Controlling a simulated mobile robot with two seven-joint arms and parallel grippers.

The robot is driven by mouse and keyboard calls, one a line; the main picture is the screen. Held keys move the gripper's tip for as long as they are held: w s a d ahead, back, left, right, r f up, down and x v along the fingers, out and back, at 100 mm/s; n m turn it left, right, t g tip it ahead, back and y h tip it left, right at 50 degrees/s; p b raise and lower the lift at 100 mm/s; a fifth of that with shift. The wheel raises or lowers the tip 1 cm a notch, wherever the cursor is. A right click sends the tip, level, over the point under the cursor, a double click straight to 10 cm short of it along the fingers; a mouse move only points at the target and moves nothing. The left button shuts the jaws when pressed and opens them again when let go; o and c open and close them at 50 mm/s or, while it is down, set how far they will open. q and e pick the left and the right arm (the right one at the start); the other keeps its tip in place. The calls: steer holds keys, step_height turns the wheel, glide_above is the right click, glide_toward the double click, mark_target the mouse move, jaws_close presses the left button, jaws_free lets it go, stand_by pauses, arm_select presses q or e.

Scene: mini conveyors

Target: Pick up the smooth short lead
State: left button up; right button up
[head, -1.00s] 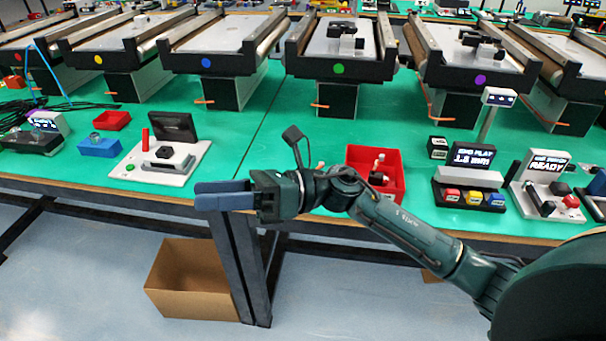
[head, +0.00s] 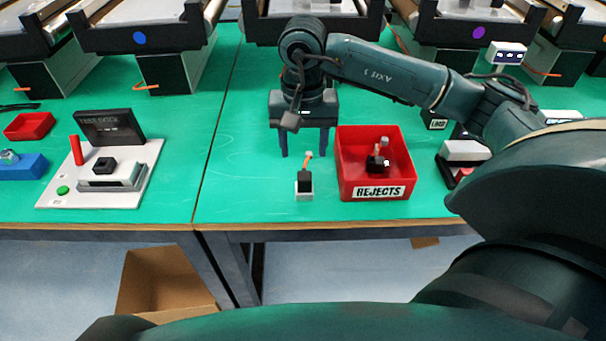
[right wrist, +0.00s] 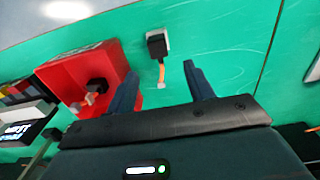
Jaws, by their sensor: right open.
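A short lead (head: 304,183) lies on the green table left of the red bin; it has a black plug body, a pale block at its near end and a short orange cable. It also shows in the right wrist view (right wrist: 157,44), its orange cable pointing toward my fingers. I cannot tell its surface finish. My right gripper (head: 305,153) points down just behind the lead in the head view, open and empty, apart from it. In the right wrist view its two fingers (right wrist: 162,75) are spread, with the cable end between and beyond them. My left gripper is out of view.
The red REJECTS bin (head: 345,178) stands close on the right, holding a small black part (head: 376,163). A white test fixture (head: 125,190) with a black screen is at left. Bare green table lies between fixture and lead. Conveyors line the back.

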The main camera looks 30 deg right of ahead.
mark_target(304, 172)
step_height(304, 172, down, 8)
steer(key=shift+d+r+p, duration=0.1)
steer(key=shift+p, duration=0.35)
steer(key=c, duration=1.1)
